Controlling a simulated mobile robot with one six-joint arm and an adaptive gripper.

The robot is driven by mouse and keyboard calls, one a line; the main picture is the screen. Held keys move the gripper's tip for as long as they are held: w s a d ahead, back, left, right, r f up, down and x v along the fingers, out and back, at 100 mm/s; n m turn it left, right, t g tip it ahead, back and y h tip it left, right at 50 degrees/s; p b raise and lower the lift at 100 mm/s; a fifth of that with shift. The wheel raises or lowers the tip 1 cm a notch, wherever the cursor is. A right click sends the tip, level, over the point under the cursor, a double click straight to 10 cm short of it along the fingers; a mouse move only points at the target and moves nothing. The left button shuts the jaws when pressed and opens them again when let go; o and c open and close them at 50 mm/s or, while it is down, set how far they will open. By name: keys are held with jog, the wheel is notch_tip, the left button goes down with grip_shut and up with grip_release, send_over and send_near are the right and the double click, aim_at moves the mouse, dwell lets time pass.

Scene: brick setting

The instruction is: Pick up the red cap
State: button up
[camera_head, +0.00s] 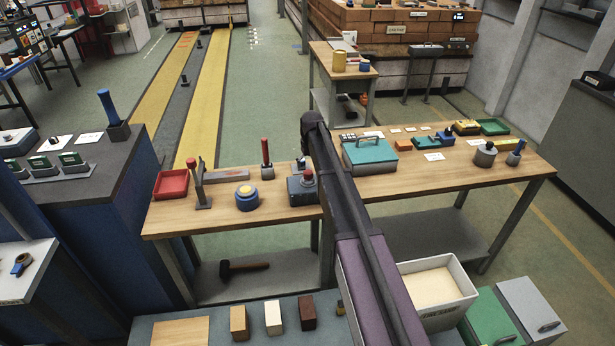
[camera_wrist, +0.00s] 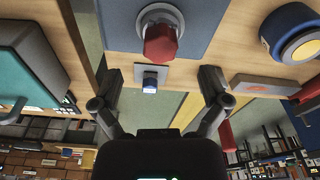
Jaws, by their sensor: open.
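The red cap (camera_head: 308,176) sits on a dark blue-grey box (camera_head: 297,192) on the wooden bench, left of my arm. In the wrist view the red cap (camera_wrist: 161,43) is faceted and stands on a pale round collar on the box's flat top (camera_wrist: 215,20). My gripper (camera_wrist: 160,82) is open and empty. Its two dark fingers are spread wide, below the cap in the wrist picture, with the cap apart from both. In the head view my gripper cannot be made out.
A small blue-topped part on a grey plate (camera_wrist: 150,80) shows between the fingers. A blue and yellow round part (camera_head: 246,198) and a red-handled tool (camera_head: 266,160) stand left of the box. A teal case (camera_head: 369,154) lies right of my arm.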

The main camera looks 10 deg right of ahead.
aim_at(308, 172)
jog(key=shift+f, duration=0.1)
jog(key=shift+w+a+f+b, duration=0.1)
jog(key=shift+w+f+b, duration=0.1)
jog(key=shift+f+b, duration=1.1)
jog(key=shift+w+f+b, duration=0.2)
jog(key=shift+f+b, duration=1)
jog(key=shift+b, duration=0.1)
grip_shut()
